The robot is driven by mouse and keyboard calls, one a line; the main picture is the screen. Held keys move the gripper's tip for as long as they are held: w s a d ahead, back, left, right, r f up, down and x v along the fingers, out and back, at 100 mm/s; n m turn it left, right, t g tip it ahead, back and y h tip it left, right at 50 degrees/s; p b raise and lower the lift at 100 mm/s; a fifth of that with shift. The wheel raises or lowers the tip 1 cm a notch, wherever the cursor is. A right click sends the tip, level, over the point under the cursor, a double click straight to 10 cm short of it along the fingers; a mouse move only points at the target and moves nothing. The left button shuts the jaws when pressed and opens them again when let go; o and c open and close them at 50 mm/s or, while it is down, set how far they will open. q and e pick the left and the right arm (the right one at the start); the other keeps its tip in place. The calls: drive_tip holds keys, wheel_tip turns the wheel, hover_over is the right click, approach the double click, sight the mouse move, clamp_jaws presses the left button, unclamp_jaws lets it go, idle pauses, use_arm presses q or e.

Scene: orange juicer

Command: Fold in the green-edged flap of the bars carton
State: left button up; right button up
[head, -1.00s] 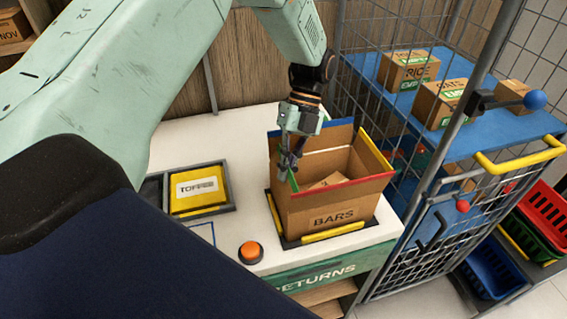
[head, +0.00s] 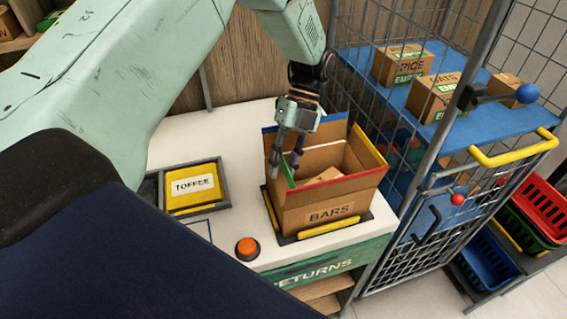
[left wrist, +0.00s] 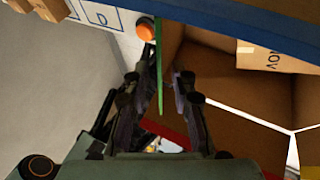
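The bars carton (head: 312,215) stands open on the counter, its label facing front. Its green-edged flap (head: 287,175) stands up on the left side; in the left wrist view the green edge (left wrist: 161,82) runs between my fingers. My left gripper (head: 286,163) is open at this flap, one finger outside the carton and one inside. In the left wrist view my left gripper (left wrist: 160,88) shows no clear grip on the flap. The red (head: 327,178), yellow and blue flaps also stand up. A smaller box lies inside the carton. My right gripper is out of view.
A yellow TOFFEE box (head: 193,188) sits in a grey tray to the left. An orange button (head: 247,248) is near the counter's front edge. A wire cage cart (head: 440,190) with boxes on a blue shelf stands close on the right.

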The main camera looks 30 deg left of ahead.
use_arm(q)
drive_tip(key=v, duration=1.2)
drive_tip(key=shift+s, duration=0.1)
